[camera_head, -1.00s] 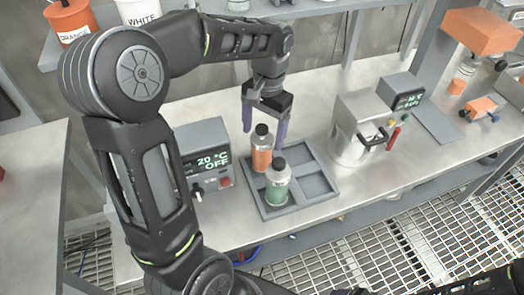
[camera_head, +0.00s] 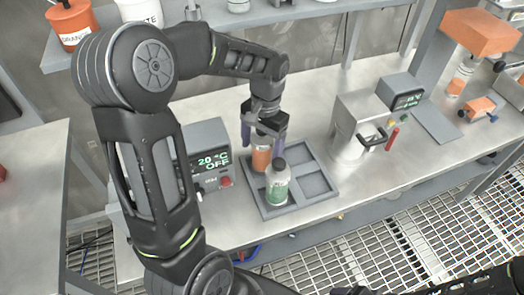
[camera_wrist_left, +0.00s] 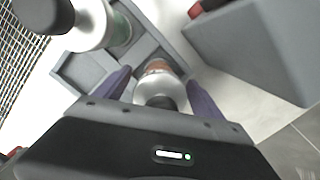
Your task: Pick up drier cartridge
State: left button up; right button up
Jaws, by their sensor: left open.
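My left gripper (camera_head: 263,143) is open, pointing down over the orange cartridge (camera_head: 261,159), which stands upright in the tray's back left compartment. The fingers are on either side of its upper part, and its cap is hidden by the gripper in the head view. In the left wrist view the orange cartridge (camera_wrist_left: 158,66) lies between the two purple fingers of the gripper (camera_wrist_left: 161,92); contact cannot be told. A green cartridge (camera_head: 277,188) with a dark cap stands upright in front of it, and it also shows in the left wrist view (camera_wrist_left: 120,28). My right gripper is out of view.
The grey tray (camera_head: 326,195) has free compartments on its right. A grey control box (camera_head: 206,150) reading 20 °C OFF stands close on the left. A grey machine (camera_head: 362,108) with a handle stands to the right. A shelf (camera_head: 300,10) runs above the bench.

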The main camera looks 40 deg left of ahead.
pick_arm(q)
jog(key=shift+c, duration=0.5)
grip_shut()
dwell(0.3)
